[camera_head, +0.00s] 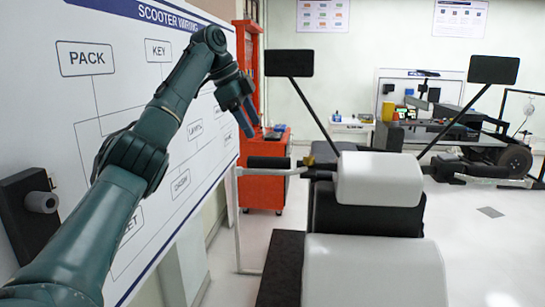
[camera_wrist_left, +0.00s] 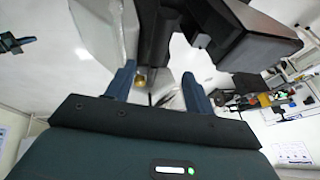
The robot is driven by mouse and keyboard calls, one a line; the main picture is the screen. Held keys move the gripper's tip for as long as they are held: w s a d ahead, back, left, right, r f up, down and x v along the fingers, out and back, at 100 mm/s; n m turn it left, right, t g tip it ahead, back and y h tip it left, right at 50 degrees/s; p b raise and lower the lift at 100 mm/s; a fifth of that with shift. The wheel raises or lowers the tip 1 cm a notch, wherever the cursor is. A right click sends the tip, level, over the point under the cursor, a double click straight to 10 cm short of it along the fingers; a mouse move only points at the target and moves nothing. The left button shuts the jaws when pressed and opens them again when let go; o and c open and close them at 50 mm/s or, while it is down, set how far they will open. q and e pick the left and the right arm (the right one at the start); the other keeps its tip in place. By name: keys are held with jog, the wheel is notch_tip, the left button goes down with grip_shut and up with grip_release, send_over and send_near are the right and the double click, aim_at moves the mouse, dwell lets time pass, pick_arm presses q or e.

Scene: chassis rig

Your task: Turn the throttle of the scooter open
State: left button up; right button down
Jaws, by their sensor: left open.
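The scooter shows in the head view, with a pale front body (camera_head: 380,180) and a pale seat (camera_head: 375,270). Its left handlebar grip (camera_head: 268,162) is black, with a silver lever beneath. The right grip (camera_head: 488,171) is also black and farther from my left arm. Which grip is the throttle cannot be told. My left gripper (camera_head: 248,118) is above and slightly left of the left grip, apart from it, fingers pointing down. In the left wrist view my left gripper (camera_wrist_left: 158,72) is open, with a brass-coloured part (camera_wrist_left: 140,82) visible beyond the fingers.
Two black mirrors (camera_head: 289,63) and (camera_head: 493,70) rise on thin stalks from the scooter. A large wiring board (camera_head: 125,110) stands close along the left. An orange cabinet (camera_head: 262,185) stands behind the left grip. Open floor (camera_head: 480,250) lies at right.

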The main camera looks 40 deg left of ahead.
aim_at(269, 163)
pick_arm(q)
jog(key=x, duration=1.1)
jog(key=shift+f, duration=0.1)
jog(key=shift+c, duration=0.2)
jog(key=c, duration=0.9)
